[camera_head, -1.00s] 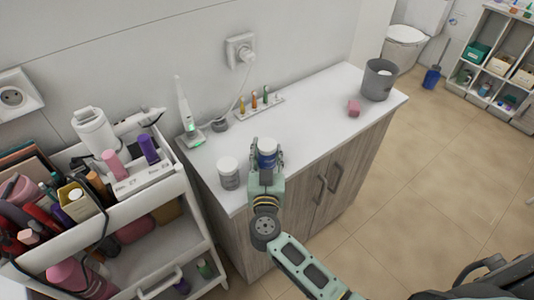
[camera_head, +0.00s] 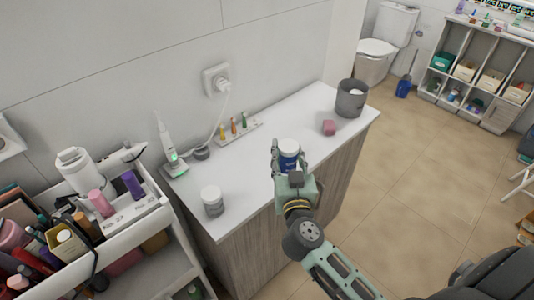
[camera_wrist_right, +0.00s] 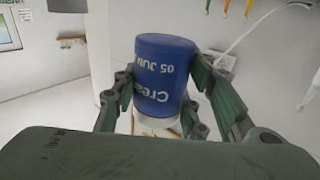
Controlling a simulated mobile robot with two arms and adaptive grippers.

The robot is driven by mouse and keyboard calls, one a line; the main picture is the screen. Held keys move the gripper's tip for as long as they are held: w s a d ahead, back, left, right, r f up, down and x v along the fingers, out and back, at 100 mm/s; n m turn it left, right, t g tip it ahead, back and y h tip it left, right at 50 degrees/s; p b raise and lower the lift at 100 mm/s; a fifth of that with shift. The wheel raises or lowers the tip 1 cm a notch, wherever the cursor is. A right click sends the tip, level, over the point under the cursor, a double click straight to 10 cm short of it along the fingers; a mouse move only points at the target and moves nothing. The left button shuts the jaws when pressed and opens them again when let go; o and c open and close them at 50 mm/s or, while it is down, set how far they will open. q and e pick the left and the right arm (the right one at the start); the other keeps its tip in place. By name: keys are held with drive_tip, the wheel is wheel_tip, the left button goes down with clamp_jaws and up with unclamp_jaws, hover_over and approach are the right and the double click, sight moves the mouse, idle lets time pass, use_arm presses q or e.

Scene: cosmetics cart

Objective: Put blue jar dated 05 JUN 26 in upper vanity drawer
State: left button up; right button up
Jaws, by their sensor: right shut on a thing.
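The blue jar (camera_head: 289,156) with a white lid is held by my right gripper (camera_head: 288,163) above the front edge of the white vanity top. In the right wrist view the jar (camera_wrist_right: 163,75) sits between the two fingers, and its upside-down label reads "Crea…" and "05 JUN"; the rest is cut off. My right gripper (camera_wrist_right: 165,95) is shut on it. A second jar (camera_head: 212,202), grey with a white lid, stands on the left end of the vanity top. The vanity (camera_head: 262,247) has a wood-grain front; no drawer can be made out. My left gripper is not in view.
A loaded cart (camera_head: 120,235) stands left.

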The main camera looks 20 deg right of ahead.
sight(286, 166)
drive_tip(key=shift+s+d+r, duration=0.2)
drive_tip(key=shift+d+r, duration=0.15)
drive_tip(key=shift+d, duration=0.05)
drive_tip(key=shift+s+f, duration=0.15)
drive_tip(key=shift+s, duration=0.1)
drive_tip(key=s+a, duration=0.1)
drive_tip(key=s, duration=0.1)
drive_tip(key=s+a+f+n+y+b, duration=0.1)
drive_tip(key=s, duration=0.1)
drive_tip(key=s+a+y+b, duration=0.1)
drive_tip(key=s, duration=0.1)
drive_tip(key=shift+s+a+f+n+t, duration=0.15)
drive_tip(key=shift+s+f+n+t, duration=0.15)
drive_tip(key=shift+f+n, duration=0.1)
drive_tip(key=s+a+r+n+y+b, duration=0.1)
drive_tip(key=s+a+y, duration=0.2)
drive_tip(key=s, duration=0.6)
drive_tip(key=shift+s+a+r+n+y+b, duration=0.2)
drive_tip(key=shift+s+a+n+y+b, duration=0.15)
drive_tip(key=shift+a, duration=0.8)
drive_tip(key=shift+w, duration=0.15)
